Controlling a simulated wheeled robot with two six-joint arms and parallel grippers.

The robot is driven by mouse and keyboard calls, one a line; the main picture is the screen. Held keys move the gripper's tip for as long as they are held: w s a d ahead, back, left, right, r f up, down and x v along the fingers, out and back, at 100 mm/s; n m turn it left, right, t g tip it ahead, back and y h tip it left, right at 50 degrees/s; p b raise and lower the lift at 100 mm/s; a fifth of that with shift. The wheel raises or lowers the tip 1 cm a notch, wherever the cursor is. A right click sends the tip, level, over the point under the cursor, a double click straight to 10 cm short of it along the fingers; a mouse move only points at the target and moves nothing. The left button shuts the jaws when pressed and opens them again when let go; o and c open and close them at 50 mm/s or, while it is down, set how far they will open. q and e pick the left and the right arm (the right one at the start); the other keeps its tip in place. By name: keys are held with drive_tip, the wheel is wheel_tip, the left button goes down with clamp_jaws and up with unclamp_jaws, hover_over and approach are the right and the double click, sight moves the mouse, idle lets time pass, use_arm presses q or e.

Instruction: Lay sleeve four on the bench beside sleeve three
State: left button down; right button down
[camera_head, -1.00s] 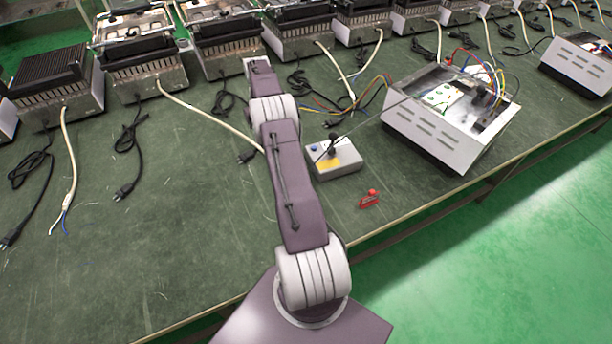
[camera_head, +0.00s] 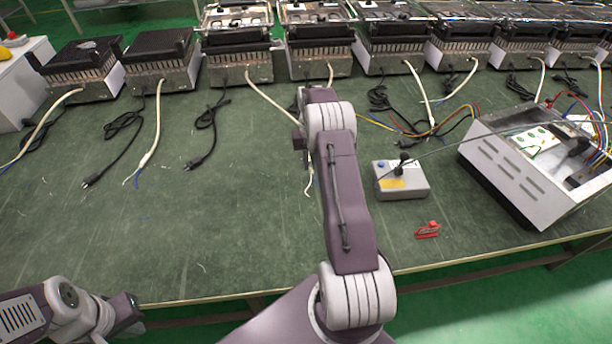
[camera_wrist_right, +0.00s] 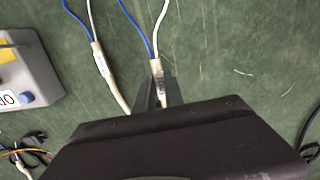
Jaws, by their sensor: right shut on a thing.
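My right gripper (camera_wrist_right: 160,95) is shut on a white-sleeved cable (camera_wrist_right: 158,70) with blue and white wire ends in the right wrist view. A second sleeved cable (camera_wrist_right: 103,62) lies beside it, to the left and apart. Both carry small unreadable print, so I cannot tell which is three or four. In the head view a pale cable (camera_head: 272,98) runs from a heater toward the right gripper (camera_head: 299,140), mostly hidden by my arm. Other sleeved cables (camera_head: 152,145) (camera_head: 42,122) lie further left on the green bench (camera_head: 230,220). My left gripper's fingers are not visible.
A grey control box (camera_head: 402,190) with a black knob, a red clip-like item (camera_head: 428,230) and an open metal housing (camera_head: 510,175) are to the right. A row of heaters (camera_head: 237,60) lines the back. Black plug cords (camera_head: 205,120) lie left; the front-left bench is clear.

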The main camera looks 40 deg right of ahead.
sight(305, 180)
drive_tip(key=shift+w+a+f, duration=0.3)
drive_tip(key=shift+a+f, duration=0.2)
drive_tip(key=shift+a, duration=0.35)
drive_tip(key=shift+f+b, duration=0.6)
drive_tip(key=shift+f, duration=1.45)
drive_tip(key=shift+f, duration=0.1)
drive_tip(key=c, duration=1.4)
unclamp_jaws()
drive_tip(key=shift+c, duration=0.2)
